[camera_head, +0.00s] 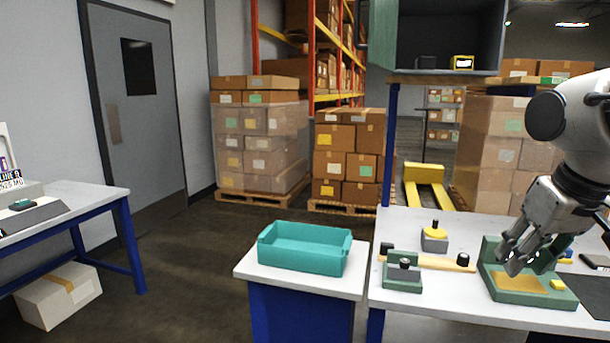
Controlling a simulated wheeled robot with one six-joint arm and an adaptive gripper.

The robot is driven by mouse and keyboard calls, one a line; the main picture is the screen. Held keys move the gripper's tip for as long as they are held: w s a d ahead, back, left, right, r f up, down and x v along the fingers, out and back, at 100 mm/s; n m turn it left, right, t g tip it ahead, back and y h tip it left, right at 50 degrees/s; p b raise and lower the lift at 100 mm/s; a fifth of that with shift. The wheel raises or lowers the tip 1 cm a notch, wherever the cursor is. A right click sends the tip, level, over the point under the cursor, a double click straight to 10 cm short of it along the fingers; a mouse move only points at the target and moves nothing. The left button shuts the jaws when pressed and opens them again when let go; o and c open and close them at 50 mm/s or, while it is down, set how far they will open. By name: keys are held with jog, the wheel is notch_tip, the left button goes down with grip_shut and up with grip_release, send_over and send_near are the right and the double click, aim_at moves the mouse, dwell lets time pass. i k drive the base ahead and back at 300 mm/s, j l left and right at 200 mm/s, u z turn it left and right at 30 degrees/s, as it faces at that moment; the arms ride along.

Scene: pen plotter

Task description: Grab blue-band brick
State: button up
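My gripper (513,252) hangs at the right, over the green fixture (530,294) on the white worktable. Its fingers point down and to the left, in front of the fixture's upright back. I cannot tell whether they are apart or closed, and I see no brick clearly between them. No brick with a clear blue band can be made out.
A green block with a black knob (403,280), a wooden bar with dark knobs (432,263) and a grey block with a yellow top (434,239) stand left of the fixture. A teal bin (303,258) sits on a side table. Dark flat items lie at the right edge.

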aim_at(426, 62)
jog(key=i+j+z, duration=0.3)
jog(key=i+j, duration=0.2)
jog(key=i+j+z, duration=0.3)
jog(key=j, duration=0.3)
jog(key=i+l, duration=0.15)
jog(key=l, duration=0.2)
jog(key=i+l, duration=0.15)
jog(key=l, duration=0.2)
